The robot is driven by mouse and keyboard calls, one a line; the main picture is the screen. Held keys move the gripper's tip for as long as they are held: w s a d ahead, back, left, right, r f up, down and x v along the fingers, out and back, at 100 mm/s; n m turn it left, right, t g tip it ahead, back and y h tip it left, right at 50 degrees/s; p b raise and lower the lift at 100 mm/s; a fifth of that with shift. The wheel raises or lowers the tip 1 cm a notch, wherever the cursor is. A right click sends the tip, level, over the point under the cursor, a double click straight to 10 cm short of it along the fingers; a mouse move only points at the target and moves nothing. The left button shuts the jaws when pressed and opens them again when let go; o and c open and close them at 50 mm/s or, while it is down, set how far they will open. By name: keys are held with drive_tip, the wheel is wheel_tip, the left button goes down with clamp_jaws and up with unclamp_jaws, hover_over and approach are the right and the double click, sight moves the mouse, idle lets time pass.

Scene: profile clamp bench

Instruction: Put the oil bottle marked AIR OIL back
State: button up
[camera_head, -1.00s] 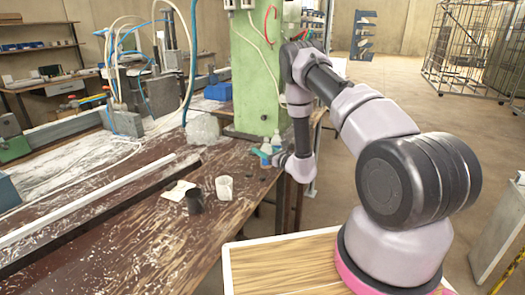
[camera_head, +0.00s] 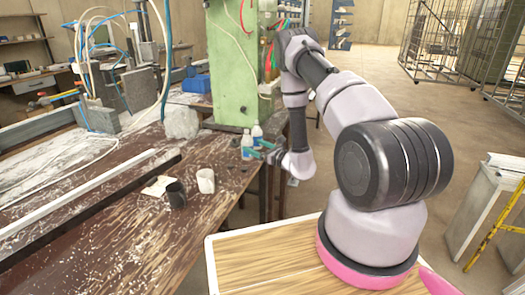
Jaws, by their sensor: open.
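Two small pale bottles with blue-green lower parts stand upright near the right edge of the workbench, by the green machine column. The front bottle (camera_head: 246,147) is slightly left of the rear bottle (camera_head: 257,133). Their markings are too small to read, so I cannot tell which is AIR OIL. Whether the fingers touch either bottle cannot be told.
A white cup (camera_head: 205,181), a dark cup (camera_head: 176,194) and a paper piece (camera_head: 157,186) sit on the workbench (camera_head: 135,232). The green column (camera_head: 232,70) rises behind the bottles. A long metal profile (camera_head: 80,193) crosses the bench at left.

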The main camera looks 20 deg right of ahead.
drive_tip(key=v, duration=0.5)
drive_tip(key=s+a+r+n+g+y, duration=0.1)
drive_tip(key=a+r+n+g+y, duration=0.25)
drive_tip(key=r, duration=0.45)
drive_tip(key=s+a+r+n+g+y, duration=0.1)
drive_tip(key=a+r+n+g+y, duration=0.15)
drive_tip(key=a+r+n, duration=0.4)
drive_tip(key=s+a+r+n+g, duration=0.25)
drive_tip(key=s+r+g, duration=0.2)
drive_tip(key=r, duration=0.25)
drive_tip(key=s+a+r+n+g, duration=0.1)
drive_tip(key=s+r+n+g, duration=0.3)
drive_tip(key=s+r, duration=0.25)
drive_tip(key=s+d+r+n+g+h, duration=0.15)
drive_tip(key=s+r+n+h, duration=0.35)
drive_tip(key=s, duration=0.5)
drive_tip(key=s+d+r+n+t+h, duration=0.4)
drive_tip(key=s+d+r+t+h, duration=0.3)
drive_tip(key=d, duration=0.4)
drive_tip(key=shift+d+r+t+h, duration=0.25)
drive_tip(key=shift+r+t+h, duration=0.15)
drive_tip(key=shift+r+h, duration=0.2)
